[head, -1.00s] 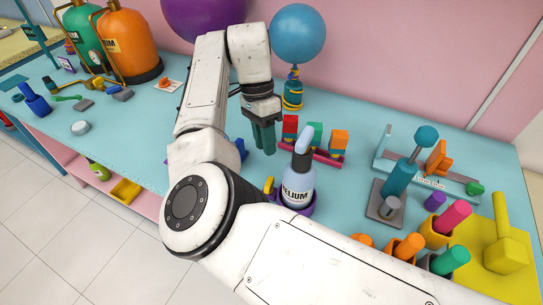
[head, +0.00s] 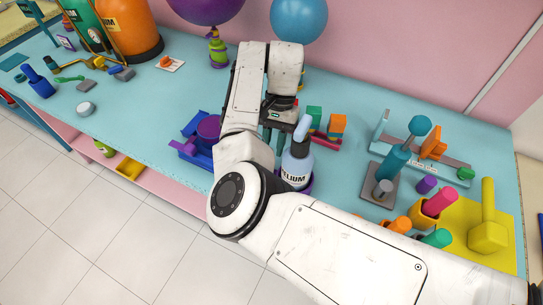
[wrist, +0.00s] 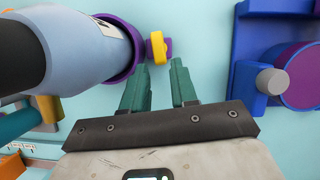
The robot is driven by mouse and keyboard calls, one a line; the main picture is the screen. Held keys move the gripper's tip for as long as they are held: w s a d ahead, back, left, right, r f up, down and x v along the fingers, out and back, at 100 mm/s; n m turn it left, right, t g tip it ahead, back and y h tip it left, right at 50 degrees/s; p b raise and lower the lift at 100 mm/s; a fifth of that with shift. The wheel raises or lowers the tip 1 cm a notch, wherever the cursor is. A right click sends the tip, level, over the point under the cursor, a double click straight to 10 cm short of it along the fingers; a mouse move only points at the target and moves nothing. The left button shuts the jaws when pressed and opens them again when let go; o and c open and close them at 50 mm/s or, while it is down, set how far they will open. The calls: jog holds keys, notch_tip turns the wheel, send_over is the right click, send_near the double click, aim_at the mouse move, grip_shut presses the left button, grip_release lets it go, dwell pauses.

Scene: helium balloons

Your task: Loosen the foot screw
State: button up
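The foot screw (wrist: 157,47) has a yellow wing-shaped head. It sits on a purple block at the side of the purple foot ring (wrist: 132,45) around the blue-grey helium bottle (wrist: 85,50). In the head view the bottle (head: 297,165) stands upright, and my arm hides the screw. My gripper (wrist: 158,66) is open, with two green fingers and an empty gap between them. In the wrist picture the screw head lies just beyond the fingertips, in line with the gap. I cannot tell the remaining depth. In the head view my gripper (head: 274,132) is partly hidden behind the bottle.
A blue stand with a purple drum (head: 208,128) is left of my arm; it also shows at the right of the wrist view (wrist: 307,78). A rack with coloured blocks (head: 325,133) is right of the gripper. A grey-based teal post (head: 392,165) stands further right.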

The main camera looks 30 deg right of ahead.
jog(key=shift+x, duration=1.9)
jog(key=shift+c, duration=0.2)
grip_shut()
